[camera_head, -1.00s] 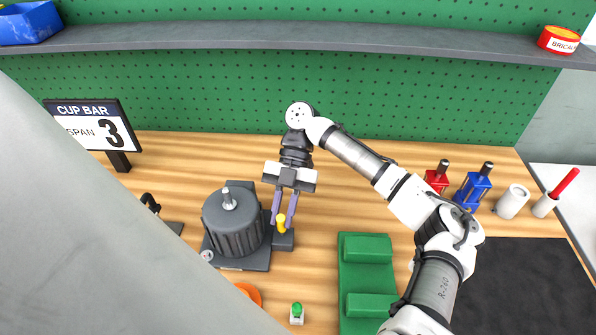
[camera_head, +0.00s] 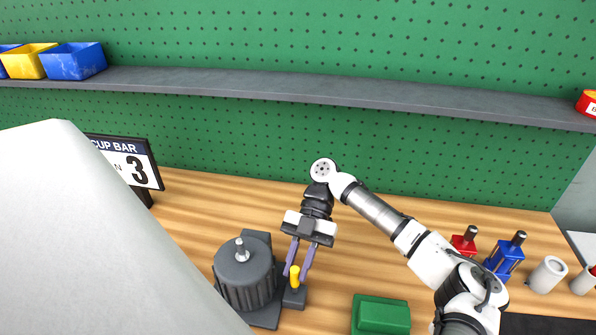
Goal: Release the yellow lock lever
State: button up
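The yellow lock lever (camera_head: 294,275) stands upright on a small dark block (camera_head: 295,297) at the right side of the dark grey round stamping fixture (camera_head: 246,285). My gripper (camera_head: 297,274) points down over it, with its two purple fingers on either side of the lever. The left finger is beside the lever's left edge and the right finger is close to its right. I cannot tell whether the fingers touch the lever.
A sign with a 3 (camera_head: 131,162) stands behind the fixture at left. A green block (camera_head: 381,315) lies to the right. Red (camera_head: 464,241) and blue (camera_head: 504,257) pieces and a white cylinder (camera_head: 547,275) stand further right. A grey shelf (camera_head: 330,93) runs above. The back of the bench is mostly clear.

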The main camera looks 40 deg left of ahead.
jog(key=o, duration=0.4)
jog(key=shift+c, duration=0.2)
jog(key=v, duration=1.3)
jog(key=shift+w, duration=0.35)
jog(key=shift+r, duration=0.15)
dwell(0.4)
